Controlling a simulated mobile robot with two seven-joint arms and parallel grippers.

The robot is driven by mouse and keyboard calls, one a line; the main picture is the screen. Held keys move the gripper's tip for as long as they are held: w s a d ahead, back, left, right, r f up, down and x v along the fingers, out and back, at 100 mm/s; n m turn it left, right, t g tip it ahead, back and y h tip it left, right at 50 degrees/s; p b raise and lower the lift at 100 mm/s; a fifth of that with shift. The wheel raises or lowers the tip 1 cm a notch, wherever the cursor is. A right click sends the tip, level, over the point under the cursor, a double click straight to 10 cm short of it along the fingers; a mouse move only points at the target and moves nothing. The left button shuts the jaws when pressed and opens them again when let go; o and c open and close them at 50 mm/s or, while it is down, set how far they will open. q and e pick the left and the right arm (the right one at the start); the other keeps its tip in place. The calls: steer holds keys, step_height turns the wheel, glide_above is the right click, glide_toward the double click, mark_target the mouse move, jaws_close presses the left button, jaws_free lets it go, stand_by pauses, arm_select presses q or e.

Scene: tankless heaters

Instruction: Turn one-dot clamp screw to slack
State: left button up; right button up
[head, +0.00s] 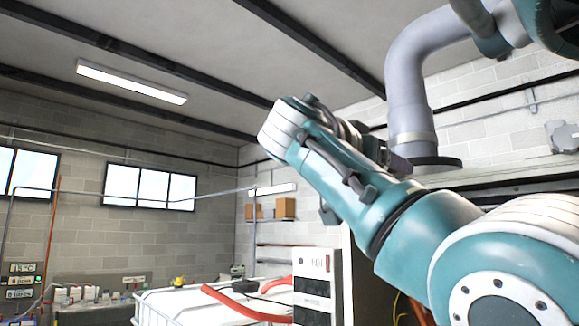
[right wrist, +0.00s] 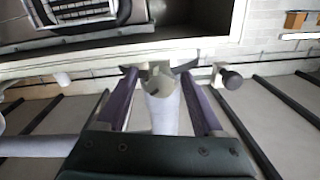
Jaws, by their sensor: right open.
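My right gripper (head: 398,164) is raised near the lower end of a grey bent pipe (head: 410,85), beside a dark round collar (head: 437,162). In the right wrist view, its two purple fingers (right wrist: 160,72) are apart, with a pale cylinder (right wrist: 165,108) and a grey fitting (right wrist: 158,82) showing between them. I cannot tell whether they touch. A dark round knob (right wrist: 230,78) on a pale mount shows right of the fingers, and a smaller pale knob (right wrist: 62,79) shows left. No dot marks are readable, so I cannot tell which is the one-dot clamp screw. My left gripper is out of view.
A white cabinet (head: 312,285) with red hoses (head: 235,303) stands low in the head view. A white-framed container (head: 180,305) is left of it. Wall pipes and a ledge (head: 510,170) run behind my arm. The upper left space is open.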

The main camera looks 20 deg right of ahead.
steer(key=shift+w+d+f, duration=0.1)
steer(key=shift+w+d, duration=0.15)
steer(key=shift+d, duration=0.3)
jaws_close()
